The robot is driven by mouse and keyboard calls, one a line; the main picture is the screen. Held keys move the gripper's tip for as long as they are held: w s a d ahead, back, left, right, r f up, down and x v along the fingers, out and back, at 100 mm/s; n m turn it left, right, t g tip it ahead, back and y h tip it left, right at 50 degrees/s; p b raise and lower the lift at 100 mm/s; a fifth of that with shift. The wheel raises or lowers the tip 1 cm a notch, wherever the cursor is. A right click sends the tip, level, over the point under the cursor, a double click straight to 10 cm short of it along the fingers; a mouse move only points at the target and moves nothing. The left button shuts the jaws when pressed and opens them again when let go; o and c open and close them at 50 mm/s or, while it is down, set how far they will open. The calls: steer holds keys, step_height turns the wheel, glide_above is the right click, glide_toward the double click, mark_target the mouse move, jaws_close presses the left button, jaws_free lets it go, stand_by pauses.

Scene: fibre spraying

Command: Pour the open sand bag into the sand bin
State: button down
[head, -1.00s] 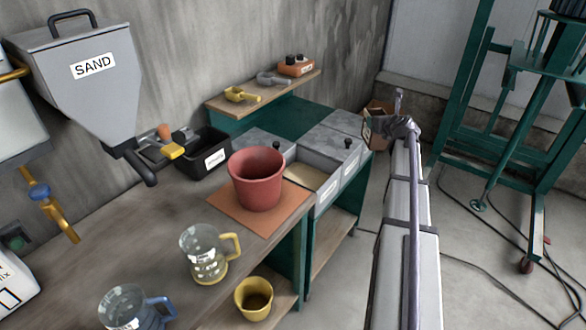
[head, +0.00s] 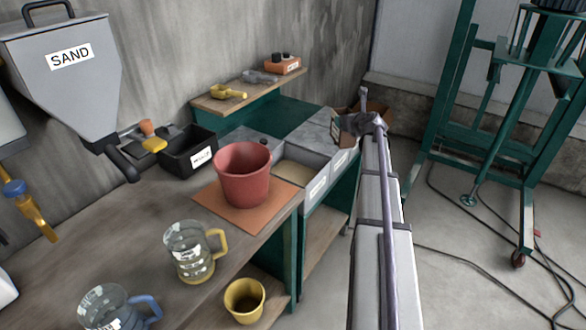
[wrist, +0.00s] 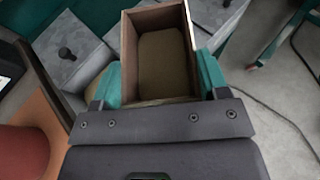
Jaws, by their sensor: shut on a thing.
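The open sand bag is a brown, box-like bag (wrist: 186,22) with tan sand inside, seen from above in the wrist view. My gripper (wrist: 160,80) is shut on it, with a teal finger at each side. In the head view the bag (head: 343,130) hangs at the end of my arm, by the far lidded bin; the gripper there is partly hidden. The open sand bin (head: 297,172) is grey with tan sand inside and a white label in front. It stands below and to the left of the bag. I cannot tell how tilted the bag is.
A red pot (head: 242,172) on an orange mat stands left of the bin. A grey hopper marked SAND (head: 65,75) hangs on the wall. Two jugs and a yellow cup (head: 244,299) are nearer. A green frame (head: 480,110) stands right; cables cross the floor.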

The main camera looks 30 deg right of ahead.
steer(key=w+a+f+n+g+y+b, duration=0.1)
steer(key=w+a+f+n+y+b, duration=0.3)
steer(key=n+y, duration=0.4)
steer(key=w+a+f+y, duration=0.1)
steer(key=w+a, duration=0.1)
steer(key=shift+a, duration=0.4)
